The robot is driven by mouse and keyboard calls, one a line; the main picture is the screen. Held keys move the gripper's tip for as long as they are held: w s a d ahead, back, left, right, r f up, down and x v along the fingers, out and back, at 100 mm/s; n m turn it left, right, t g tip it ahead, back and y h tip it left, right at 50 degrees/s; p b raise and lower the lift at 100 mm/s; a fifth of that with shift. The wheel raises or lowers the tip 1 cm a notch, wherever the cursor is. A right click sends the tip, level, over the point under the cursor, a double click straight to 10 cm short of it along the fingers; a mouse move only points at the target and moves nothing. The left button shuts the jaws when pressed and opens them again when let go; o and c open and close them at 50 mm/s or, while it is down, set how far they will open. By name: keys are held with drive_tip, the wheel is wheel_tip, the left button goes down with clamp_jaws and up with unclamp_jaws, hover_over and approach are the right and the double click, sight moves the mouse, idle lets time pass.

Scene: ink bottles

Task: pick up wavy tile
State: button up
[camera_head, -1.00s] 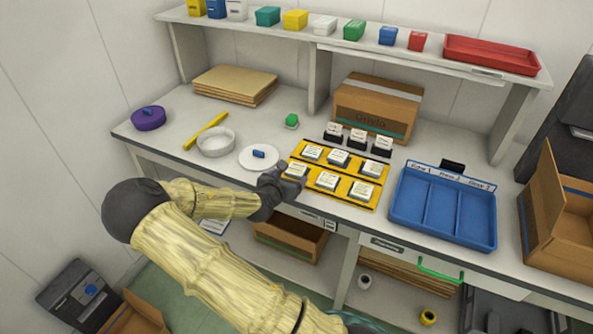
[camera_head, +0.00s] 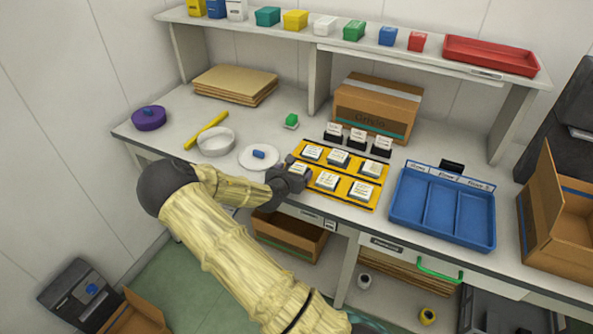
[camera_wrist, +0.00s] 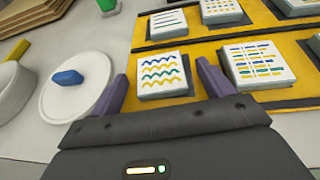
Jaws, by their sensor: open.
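The wavy tile (camera_wrist: 163,73) is a white square tile on a grey base, with blue, green and yellow wavy lines. It lies in the near left place of the yellow tray (camera_wrist: 208,101). My gripper (camera_wrist: 160,93) is open, with its two purple fingers on either side of the wavy tile's near part. I cannot tell whether they touch it. In the head view my gripper (camera_head: 292,178) covers most of this tile at the tray's near left corner.
A dashed-line tile (camera_wrist: 257,64) lies close to the right finger, and a straight-line tile (camera_wrist: 168,22) lies behind. A white round lid (camera_wrist: 80,104) with a blue knob is at the left. A blue divided tray (camera_head: 443,208) stands to the right.

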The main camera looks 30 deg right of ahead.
drive_tip(key=c, duration=1.1)
drive_tip(key=shift+r, duration=0.1)
wheel_tip(320, 180, up, 10)
drive_tip(key=shift+f, duration=0.1)
